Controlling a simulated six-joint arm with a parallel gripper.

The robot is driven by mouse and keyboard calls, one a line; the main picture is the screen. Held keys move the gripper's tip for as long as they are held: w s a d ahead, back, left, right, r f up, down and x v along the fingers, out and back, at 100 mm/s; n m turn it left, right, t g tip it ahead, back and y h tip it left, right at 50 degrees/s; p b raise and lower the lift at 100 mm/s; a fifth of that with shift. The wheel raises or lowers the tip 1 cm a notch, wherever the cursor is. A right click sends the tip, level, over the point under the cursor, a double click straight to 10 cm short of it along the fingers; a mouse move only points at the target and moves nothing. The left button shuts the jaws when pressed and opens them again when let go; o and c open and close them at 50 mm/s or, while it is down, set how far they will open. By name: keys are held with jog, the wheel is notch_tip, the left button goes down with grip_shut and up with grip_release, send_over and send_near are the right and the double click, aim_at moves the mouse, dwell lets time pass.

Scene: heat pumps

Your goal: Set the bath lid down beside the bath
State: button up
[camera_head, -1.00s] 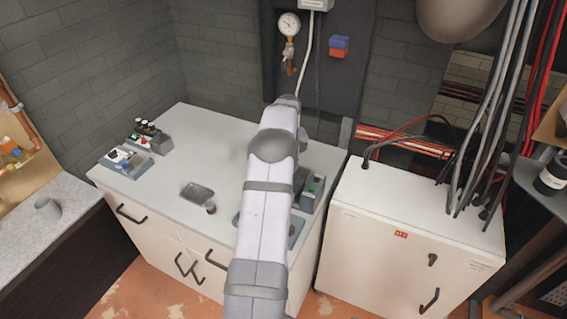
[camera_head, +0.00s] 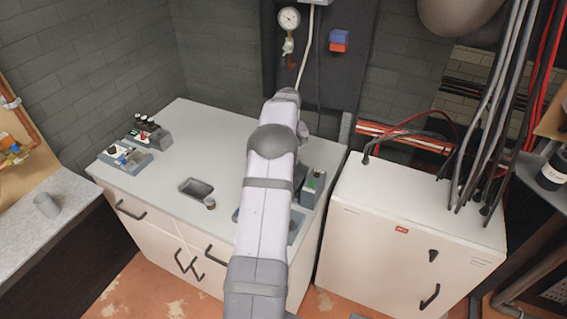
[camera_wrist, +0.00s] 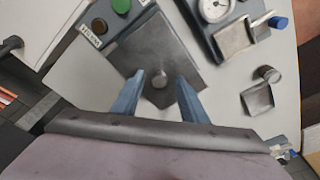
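The bath lid (camera_wrist: 178,58) is a dark grey square plate with a round knob (camera_wrist: 160,97) in the wrist view. It lies over the bath unit, whose front panel has a green button (camera_wrist: 121,5) and a brown button. My gripper (camera_wrist: 160,88) is open, with its two blue fingers on either side of the knob and gaps to it. I cannot tell how far above the lid the fingertips are. In the head view my arm hides the gripper and lid; part of the bath unit (camera_head: 313,184) shows right of the arm.
A shallow grey tray (camera_head: 197,188) and a small cup (camera_head: 210,203) stand left of my arm on the worktop. A gauge unit (camera_wrist: 215,10) is beside the lid. Button boxes (camera_head: 125,158) are at the back left. The worktop between them and the tray is clear.

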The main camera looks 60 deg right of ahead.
notch_tip(320, 180, up, 7)
jog(key=a+b, duration=0.1)
jog(key=b, duration=0.2)
jog(key=shift+s+f, duration=0.2)
jog(key=shift+s, duration=0.1)
jog(key=w+a+n, duration=0.2)
jog(key=w+a, duration=1)
jog(key=a, duration=0.2)
jog(key=w+a+n+y, duration=0.1)
jog(key=w+a+n, duration=0.2)
jog(key=a, duration=1.5)
jog(key=s+a+f+n, duration=0.1)
jog(key=s+a, duration=0.1)
jog(key=a, duration=0.5)
jog(key=s+a+f+n, duration=0.1)
jog(key=s+a, duration=0.2)
jog(key=a, duration=0.4)
jog(key=shift+a+f+g, duration=0.2)
jog(key=shift+f+g, duration=0.2)
jog(key=shift+o, duration=0.3)
jog(key=s+a+f+n, duration=0.2)
jog(key=s+a+f, duration=0.1)
jog(key=s+a, duration=0.5)
jog(key=shift+s, duration=0.6)
jog(key=shift+w, duration=0.1)
